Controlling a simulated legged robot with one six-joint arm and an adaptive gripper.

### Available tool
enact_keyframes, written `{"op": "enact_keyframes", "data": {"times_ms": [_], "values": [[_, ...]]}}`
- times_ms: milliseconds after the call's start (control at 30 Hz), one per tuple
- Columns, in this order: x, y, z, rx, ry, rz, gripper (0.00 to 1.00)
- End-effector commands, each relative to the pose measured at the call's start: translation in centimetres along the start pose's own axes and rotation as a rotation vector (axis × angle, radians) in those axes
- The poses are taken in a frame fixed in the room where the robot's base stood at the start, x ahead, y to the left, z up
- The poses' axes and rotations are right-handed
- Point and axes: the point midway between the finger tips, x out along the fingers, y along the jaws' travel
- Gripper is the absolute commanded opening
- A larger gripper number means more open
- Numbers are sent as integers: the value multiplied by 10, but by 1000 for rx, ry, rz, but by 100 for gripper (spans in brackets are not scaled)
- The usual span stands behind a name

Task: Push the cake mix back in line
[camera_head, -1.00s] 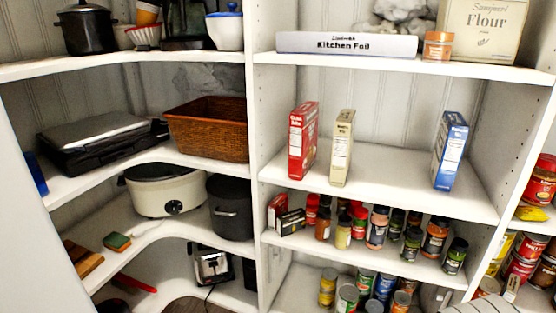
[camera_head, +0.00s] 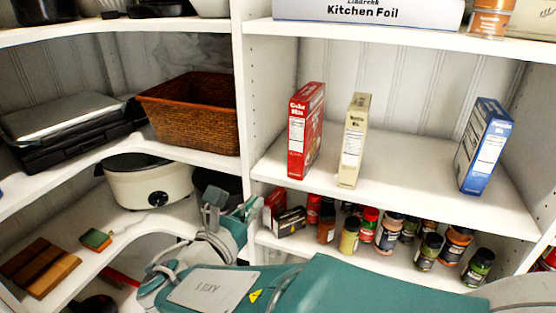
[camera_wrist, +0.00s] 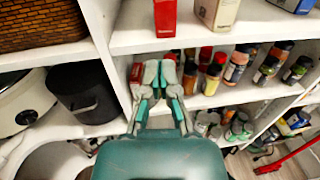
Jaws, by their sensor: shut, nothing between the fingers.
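The red cake mix box (camera_head: 306,132) stands upright at the left of the middle shelf (camera_head: 400,185), close to the shelf's front edge. A cream box (camera_head: 353,140) stands to its right, and a blue box (camera_head: 485,145) stands farther right. The lower part of the cake mix (camera_wrist: 165,18) shows at the top of the wrist view. My gripper (camera_wrist: 160,74) is shut and empty. It is below the middle shelf and apart from the cake mix. In the head view my gripper (camera_head: 228,205) is left of and lower than the box, in front of the divider.
Spice jars (camera_head: 388,235) and small boxes (camera_head: 290,220) crowd the shelf below. A vertical divider (camera_head: 243,110) stands left of the cake mix, with a wicker basket (camera_head: 190,112) beyond it. Kitchen foil (camera_head: 365,12) lies on the shelf above. Bare shelf shows between the cream and blue boxes.

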Motion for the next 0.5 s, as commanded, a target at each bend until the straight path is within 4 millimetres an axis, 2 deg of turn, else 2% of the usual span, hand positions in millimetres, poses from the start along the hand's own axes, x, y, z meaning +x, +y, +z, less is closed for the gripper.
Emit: {"op": "enact_keyframes", "data": {"times_ms": [500], "values": [[95, 0, -1, 1, 2, -7, 0]]}}
